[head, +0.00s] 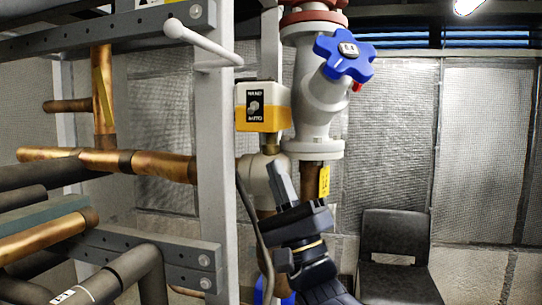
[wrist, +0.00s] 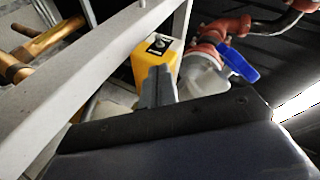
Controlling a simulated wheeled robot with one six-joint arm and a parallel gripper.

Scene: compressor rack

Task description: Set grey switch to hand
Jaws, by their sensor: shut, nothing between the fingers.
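The grey switch (head: 254,106) is a small knob on a black plate marked HAND at the top and AUTO at the bottom. The plate is on the front of a yellow and white actuator box (head: 277,107). Which way the knob points is too small to tell. My gripper (head: 274,165) is shut and empty, below the box and apart from the switch in the head view. In the wrist view the closed fingers (wrist: 158,75) point toward the box (wrist: 146,66) and overlap its lower part. The switch (wrist: 160,44) shows just beyond the fingertips.
A grey upright post (head: 214,170) stands close left of the box, with a white bent handle (head: 205,43) above. A grey valve with a blue handwheel (head: 344,55) is right of the box. Copper pipes (head: 150,164) are at left, a black chair (head: 396,245) behind right.

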